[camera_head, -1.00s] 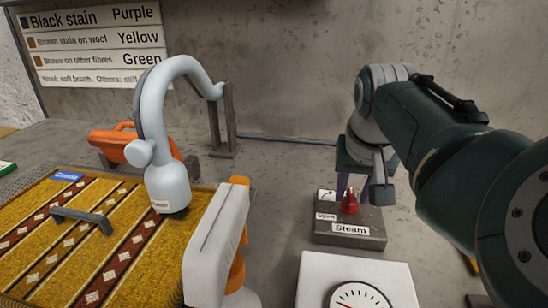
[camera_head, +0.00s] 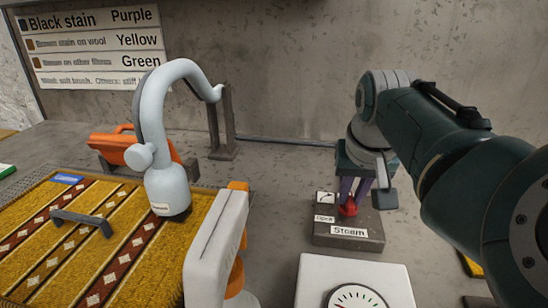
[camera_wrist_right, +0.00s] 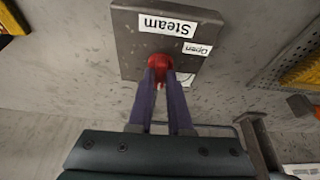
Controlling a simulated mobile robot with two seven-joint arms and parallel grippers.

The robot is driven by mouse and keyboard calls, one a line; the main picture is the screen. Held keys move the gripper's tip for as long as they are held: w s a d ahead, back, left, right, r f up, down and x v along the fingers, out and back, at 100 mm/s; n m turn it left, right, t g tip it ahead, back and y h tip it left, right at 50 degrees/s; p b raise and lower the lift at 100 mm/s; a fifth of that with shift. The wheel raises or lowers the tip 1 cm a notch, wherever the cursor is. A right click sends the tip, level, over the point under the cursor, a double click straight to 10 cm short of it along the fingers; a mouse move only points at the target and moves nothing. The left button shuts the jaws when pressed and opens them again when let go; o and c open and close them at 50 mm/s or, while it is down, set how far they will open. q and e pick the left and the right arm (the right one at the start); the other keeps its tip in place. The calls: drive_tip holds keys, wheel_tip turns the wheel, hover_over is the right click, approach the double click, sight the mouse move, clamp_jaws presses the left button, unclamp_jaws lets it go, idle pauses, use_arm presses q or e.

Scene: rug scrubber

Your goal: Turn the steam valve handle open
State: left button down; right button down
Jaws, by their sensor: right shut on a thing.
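The red steam valve handle (camera_head: 348,208) stands on a grey box (camera_head: 347,240) labelled "Steam", with an "Open" label and an arrow sign on its left. My right gripper (camera_head: 347,197) reaches down from behind with its purple fingers shut on the red handle. In the right wrist view the fingers (camera_wrist_right: 161,80) meet on the red handle (camera_wrist_right: 159,63), and the "Steam" box (camera_wrist_right: 190,30) lies beyond them. The fingers partly hide the handle. My left gripper is not in view.
A white gauge box (camera_head: 330,272) stands in front of the valve. A white and orange upright object (camera_head: 222,245) and a pale curved nozzle (camera_head: 168,190) stand to the left, over a striped rug (camera_head: 100,235). An orange tool (camera_head: 110,147) lies behind.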

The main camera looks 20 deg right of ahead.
drive_tip(key=shift+d+r+n+y+p, duration=0.2)
drive_tip(key=shift+n+y+p, duration=0.1)
drive_tip(key=shift+n+p, duration=0.75)
drive_tip(key=shift+n+t+y+p, duration=0.3)
drive_tip(key=shift+n+y+p, duration=0.1)
drive_tip(key=shift+n+p, duration=0.35)
drive_tip(key=shift+f+n+y, duration=0.15)
drive_tip(key=shift+n+y, duration=0.15)
drive_tip(key=shift+n, duration=0.7)
drive_tip(key=n+y, duration=0.1)
drive_tip(key=n, duration=0.1)
drive_tip(key=shift+d+f+n, duration=0.1)
drive_tip(key=shift+f+n, duration=0.05)
drive_tip(key=shift+n, duration=0.15)
drive_tip(key=shift+f+n+y+b, duration=0.1)
drive_tip(key=shift+n+y+b, duration=0.3)
drive_tip(key=shift+n, duration=0.5)
drive_tip(key=shift+d+n+y+b, duration=0.1)
drive_tip(key=shift+n+y+b, duration=0.2)
drive_tip(key=shift+n+b, duration=0.5)
drive_tip(key=n+b, duration=0.2)
drive_tip(key=n+g+y+b, duration=0.1)
drive_tip(key=n+b, duration=0.1)
drive_tip(key=shift+w+f+g, duration=0.1)
drive_tip(key=shift+g, duration=0.2)
drive_tip(key=shift+r+n+g+y+b, duration=0.2)
drive_tip(key=shift+n+g+y+b, duration=0.1)
drive_tip(key=shift+n+b, duration=0.8)
